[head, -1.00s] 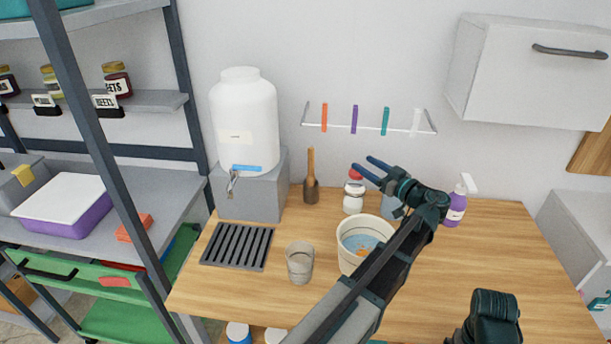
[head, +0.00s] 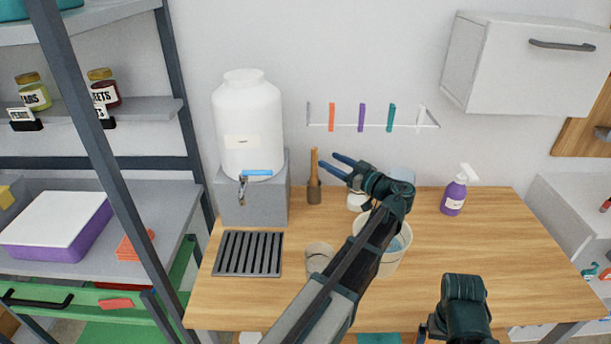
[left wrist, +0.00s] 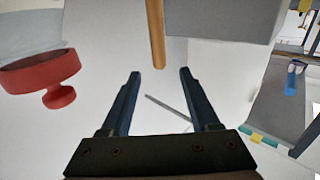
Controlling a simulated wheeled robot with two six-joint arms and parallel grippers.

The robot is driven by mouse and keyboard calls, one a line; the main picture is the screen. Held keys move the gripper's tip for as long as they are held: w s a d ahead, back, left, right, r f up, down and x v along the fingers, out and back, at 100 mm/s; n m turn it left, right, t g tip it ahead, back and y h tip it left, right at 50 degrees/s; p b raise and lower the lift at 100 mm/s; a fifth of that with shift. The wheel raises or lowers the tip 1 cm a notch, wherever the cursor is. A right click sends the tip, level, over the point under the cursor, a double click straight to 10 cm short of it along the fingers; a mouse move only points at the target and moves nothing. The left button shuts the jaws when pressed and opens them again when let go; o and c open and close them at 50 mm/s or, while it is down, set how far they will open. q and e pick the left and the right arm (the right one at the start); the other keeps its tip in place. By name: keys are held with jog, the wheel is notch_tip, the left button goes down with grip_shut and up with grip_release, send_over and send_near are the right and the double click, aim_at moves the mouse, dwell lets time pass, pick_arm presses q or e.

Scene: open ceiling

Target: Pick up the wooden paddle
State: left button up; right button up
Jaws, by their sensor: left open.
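The wooden paddle (head: 314,164) stands upright near the back of the wooden table, right of the white water dispenser. Its light handle points up; its lower end is wider and darker brown. My left gripper (head: 328,161) is open and empty, with its fingertips just right of the handle in the head view. In the left wrist view, the handle (left wrist: 156,35) comes down from the top edge, lined up with the gap between the fingers (left wrist: 160,74). The handle's end appears just beyond the fingertips, and no contact shows.
The white dispenser (head: 248,125) stands on a grey block, left of the paddle. A bucket (head: 395,250) and cup (head: 318,257) stand under my left arm.

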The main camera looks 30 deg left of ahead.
aim_at(317, 153)
pick_arm(q)
jog(key=shift+x, duration=3.9)
jog(key=shift+w, duration=0.1)
grip_shut()
